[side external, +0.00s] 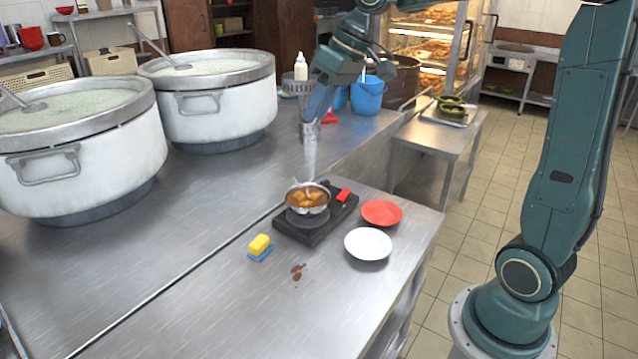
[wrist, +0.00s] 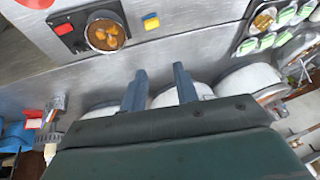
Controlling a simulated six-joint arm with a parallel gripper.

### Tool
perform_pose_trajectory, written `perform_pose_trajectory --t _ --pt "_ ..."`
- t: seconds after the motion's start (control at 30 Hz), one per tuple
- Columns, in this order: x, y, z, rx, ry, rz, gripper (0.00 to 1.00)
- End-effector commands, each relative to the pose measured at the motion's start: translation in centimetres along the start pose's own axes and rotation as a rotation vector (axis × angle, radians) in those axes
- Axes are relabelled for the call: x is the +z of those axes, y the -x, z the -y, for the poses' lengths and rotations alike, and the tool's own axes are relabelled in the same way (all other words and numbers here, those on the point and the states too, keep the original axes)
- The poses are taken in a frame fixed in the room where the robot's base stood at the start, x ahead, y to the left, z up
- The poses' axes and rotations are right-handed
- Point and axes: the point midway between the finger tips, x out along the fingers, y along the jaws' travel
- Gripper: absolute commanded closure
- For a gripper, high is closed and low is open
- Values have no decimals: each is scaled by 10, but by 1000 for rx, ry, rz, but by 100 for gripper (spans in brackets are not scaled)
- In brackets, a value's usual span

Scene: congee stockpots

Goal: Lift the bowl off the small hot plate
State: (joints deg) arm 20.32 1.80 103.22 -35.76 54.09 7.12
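A small metal bowl (side external: 308,204) holding brown soup with orange chunks sits upright on the small black hot plate (side external: 290,230) on the steel counter. In the wrist view the bowl (wrist: 106,34) and part of the hot plate (wrist: 72,42) show at the upper left. My gripper (side external: 318,105) is up behind the hot plate in the side view, well apart from the bowl. In the wrist view its two fingers (wrist: 159,70) stand apart with nothing between them. The exact fingertip position is unclear in the side view.
A white plate (side external: 368,244) and a red plate (side external: 382,212) lie right of the hot plate. A yellow block on a blue base (side external: 260,246) is at its left, near a brown spill (side external: 298,271). Two large stockpots (side external: 215,110) stand at the left. A metal container (side external: 310,133) stands near my gripper.

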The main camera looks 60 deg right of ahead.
Motion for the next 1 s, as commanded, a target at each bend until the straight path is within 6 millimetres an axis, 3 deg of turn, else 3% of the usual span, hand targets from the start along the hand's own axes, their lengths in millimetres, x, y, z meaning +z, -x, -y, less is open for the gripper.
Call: perform_pose_trajectory --t 0.2,0.5,0.77,1.0 --pt "-30 -22 -42 -56 3 21 70" --pt "-52 -55 -105 -133 12 39 70" --pt "-52 -87 -165 -200 22 51 70" --pt "-36 -120 -221 -261 32 58 70"
